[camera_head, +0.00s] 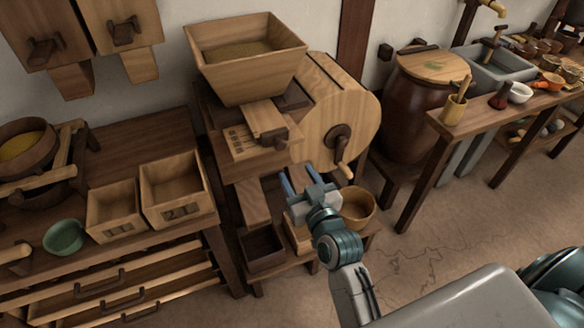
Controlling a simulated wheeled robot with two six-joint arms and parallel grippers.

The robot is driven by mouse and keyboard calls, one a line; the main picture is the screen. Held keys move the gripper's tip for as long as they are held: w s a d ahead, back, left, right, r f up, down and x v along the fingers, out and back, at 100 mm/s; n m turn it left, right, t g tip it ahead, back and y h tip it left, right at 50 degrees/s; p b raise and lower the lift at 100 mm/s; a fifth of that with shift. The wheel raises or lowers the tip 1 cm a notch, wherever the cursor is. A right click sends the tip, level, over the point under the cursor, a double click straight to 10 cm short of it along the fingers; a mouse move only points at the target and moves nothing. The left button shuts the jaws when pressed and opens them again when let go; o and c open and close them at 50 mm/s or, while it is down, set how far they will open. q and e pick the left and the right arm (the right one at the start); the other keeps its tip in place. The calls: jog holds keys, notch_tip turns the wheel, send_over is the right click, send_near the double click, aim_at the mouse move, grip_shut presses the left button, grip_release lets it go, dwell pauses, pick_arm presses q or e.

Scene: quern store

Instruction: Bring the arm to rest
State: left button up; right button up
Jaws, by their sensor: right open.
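My right gripper (297,174) is in the middle of the picture, its two blue fingers apart with nothing seen between them. It is in front of the lower part of the wooden mill (337,105), below and left of the crank handle (344,168). A round wooden tub (358,208) stands just right of the gripper, on the mill's low shelf. The gripper and arm hide part of that shelf. I cannot tell whether the gripper touches anything. My left gripper is not in view.
A hopper (243,58) tops the mill. On the left bench are two wooden boxes (113,209) (176,187) and a green bowl (63,237). A lidded barrel (417,110) and a side table (490,108) stand right. Floor (450,215) before them is clear.

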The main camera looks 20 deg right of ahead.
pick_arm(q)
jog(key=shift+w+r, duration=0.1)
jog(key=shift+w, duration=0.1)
pick_arm(e)
jog(key=shift+s, duration=0.35)
jog(key=s+f+g, duration=0.3)
jog(key=f, duration=0.9)
jog(key=s+d+f+g, duration=0.1)
jog(key=s+f+g, duration=0.15)
jog(key=f, duration=0.95)
jog(key=s+f+g, duration=0.2)
jog(key=f+g, duration=0.1)
jog(key=f, duration=1)
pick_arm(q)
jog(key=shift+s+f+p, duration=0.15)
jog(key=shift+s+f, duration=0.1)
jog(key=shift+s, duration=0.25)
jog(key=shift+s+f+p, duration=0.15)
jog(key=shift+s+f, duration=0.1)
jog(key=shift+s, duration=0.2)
pick_arm(e)
jog(key=s+d+f+g, duration=0.4)
jog(key=s+f, duration=0.7)
jog(key=s, duration=0.3)
jog(key=s+d+f+g+h, duration=0.1)
jog(key=s+d+f+g, duration=0.3)
jog(key=s+f, duration=0.7)
jog(key=s+d, duration=0.2)
jog(key=shift+s, duration=0.35)
